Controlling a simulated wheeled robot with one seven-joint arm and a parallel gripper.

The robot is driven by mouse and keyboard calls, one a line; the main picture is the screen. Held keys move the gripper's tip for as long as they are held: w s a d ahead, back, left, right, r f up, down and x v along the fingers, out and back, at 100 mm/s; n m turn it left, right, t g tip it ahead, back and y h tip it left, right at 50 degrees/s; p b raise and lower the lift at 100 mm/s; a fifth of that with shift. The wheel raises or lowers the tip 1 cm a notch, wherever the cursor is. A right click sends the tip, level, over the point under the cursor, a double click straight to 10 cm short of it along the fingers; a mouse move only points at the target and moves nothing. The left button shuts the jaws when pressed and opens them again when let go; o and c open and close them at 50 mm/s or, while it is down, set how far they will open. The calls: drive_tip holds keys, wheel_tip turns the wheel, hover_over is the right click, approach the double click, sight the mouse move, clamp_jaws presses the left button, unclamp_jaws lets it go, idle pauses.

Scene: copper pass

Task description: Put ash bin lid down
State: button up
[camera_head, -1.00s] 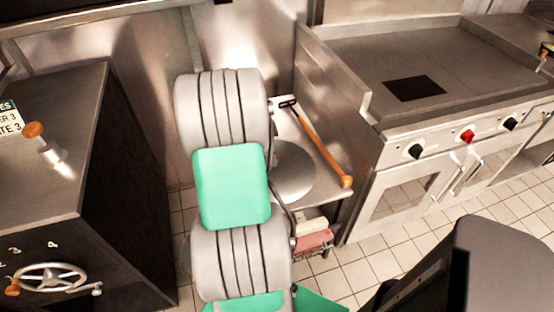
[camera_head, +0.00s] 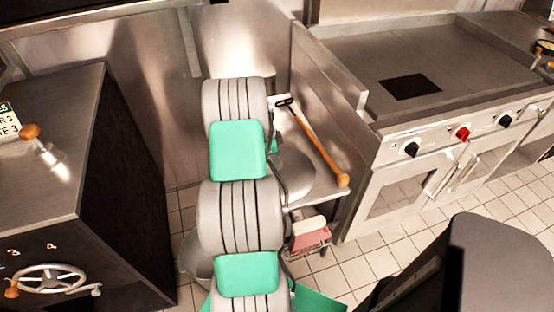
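A round grey metal disc (camera_head: 300,178), which looks like the ash bin lid, shows partly behind my arm at the small steel table (camera_head: 325,203). I cannot tell whether it rests on the table or hangs just above it. A grey rounded shape (camera_head: 192,262), perhaps the ash bin, shows on the floor left of my arm, mostly covered by it. My gripper is hidden behind my own arm links, so its hold on the disc does not show.
A wooden-handled tool (camera_head: 318,148) lies on the table's right side. A red and white item (camera_head: 308,236) sits below the table's front. The griddle range (camera_head: 410,130) stands right, a dark steel cabinet (camera_head: 125,180) with a handwheel (camera_head: 50,280) left.

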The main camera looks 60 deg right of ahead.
drive_tip(key=o, duration=0.4)
drive_tip(key=shift+r, duration=0.15)
